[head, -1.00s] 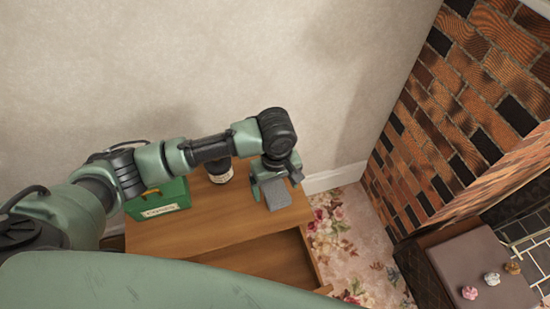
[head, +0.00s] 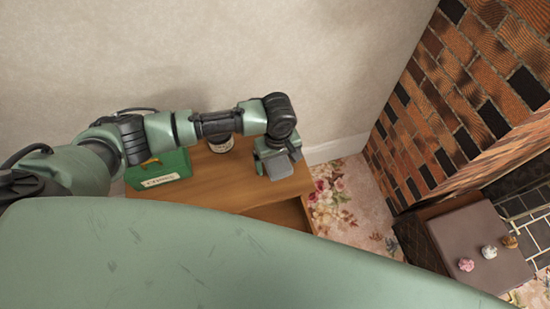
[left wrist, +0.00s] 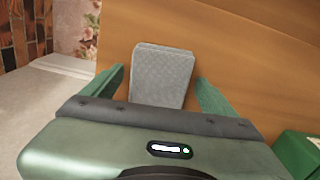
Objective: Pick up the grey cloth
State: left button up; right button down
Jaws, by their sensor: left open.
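The folded grey cloth (left wrist: 162,72) lies flat on the wooden table top in the left wrist view. In the head view a little of the cloth (head: 279,170) shows under my left gripper (head: 276,164). In the left wrist view my left gripper (left wrist: 160,86) is open, with one green finger on each side of the cloth. The near end of the cloth is hidden by the gripper body. I cannot tell whether the fingers touch it. My right gripper is in neither view.
The wooden table (head: 275,213) has an open front below its top. A green box (head: 160,178) and a dark jar with a pale label (head: 221,145) stand left of the gripper. The wall is behind; a brown chest (head: 470,240) with small ornaments stands at right.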

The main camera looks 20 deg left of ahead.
pick_arm(q)
jog(key=c, duration=1.5)
jog(key=shift+o, duration=0.2)
jog(key=shift+r, duration=0.1)
